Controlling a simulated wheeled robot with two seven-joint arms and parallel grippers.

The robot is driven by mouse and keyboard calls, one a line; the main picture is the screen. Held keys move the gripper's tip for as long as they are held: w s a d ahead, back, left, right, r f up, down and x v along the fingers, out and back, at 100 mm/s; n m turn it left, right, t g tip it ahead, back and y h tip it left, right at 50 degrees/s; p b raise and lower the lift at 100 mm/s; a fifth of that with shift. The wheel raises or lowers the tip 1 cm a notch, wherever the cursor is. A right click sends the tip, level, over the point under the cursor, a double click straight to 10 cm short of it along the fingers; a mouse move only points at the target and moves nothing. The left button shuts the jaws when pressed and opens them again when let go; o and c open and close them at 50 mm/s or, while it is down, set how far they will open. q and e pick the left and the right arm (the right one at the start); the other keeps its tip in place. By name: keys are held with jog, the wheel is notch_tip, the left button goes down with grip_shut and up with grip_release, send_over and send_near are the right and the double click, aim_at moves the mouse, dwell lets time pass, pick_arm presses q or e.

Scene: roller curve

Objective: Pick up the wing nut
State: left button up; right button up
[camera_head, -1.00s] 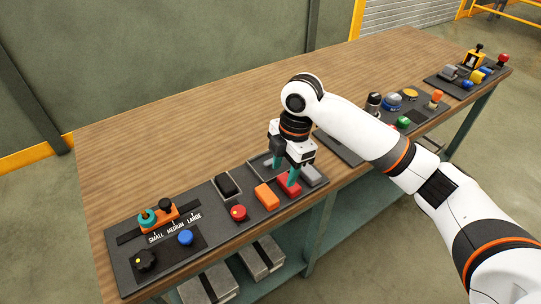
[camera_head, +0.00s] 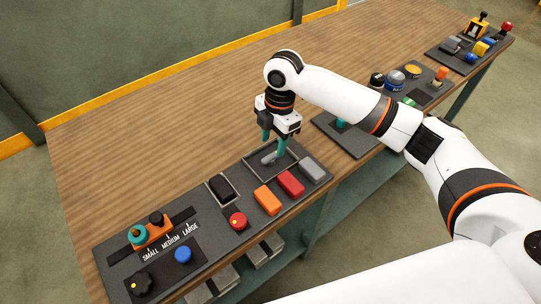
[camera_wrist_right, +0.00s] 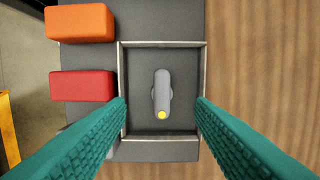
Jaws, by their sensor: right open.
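The wing nut (camera_wrist_right: 162,92) is a small grey piece with a yellow dot at one end. It lies in a shallow square tray (camera_wrist_right: 162,44) with a thin metal rim. In the head view the wing nut (camera_head: 269,158) shows partly below the gripper. My right gripper (camera_head: 274,148) is open above the tray. Its teal fingers (camera_wrist_right: 160,110) stand on either side of the wing nut in the right wrist view, with nothing between them touching it. My left gripper is not in view.
Beside the tray are a red block (camera_head: 291,183), an orange block (camera_head: 267,200) and a grey block (camera_head: 313,169). A black piece (camera_head: 222,188) sits in another tray. A red button (camera_head: 237,220) and blue button (camera_head: 183,254) are further left. The wooden tabletop (camera_head: 150,140) behind is clear.

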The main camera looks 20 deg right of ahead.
aim_at(271, 156)
jog(key=f+p, duration=0.1)
jog(key=f, duration=0.3)
jog(key=shift+a+f, duration=0.15)
jog(key=shift+a, duration=0.05)
jog(key=shift+a+f, duration=0.1)
jog(key=shift+f, duration=0.45)
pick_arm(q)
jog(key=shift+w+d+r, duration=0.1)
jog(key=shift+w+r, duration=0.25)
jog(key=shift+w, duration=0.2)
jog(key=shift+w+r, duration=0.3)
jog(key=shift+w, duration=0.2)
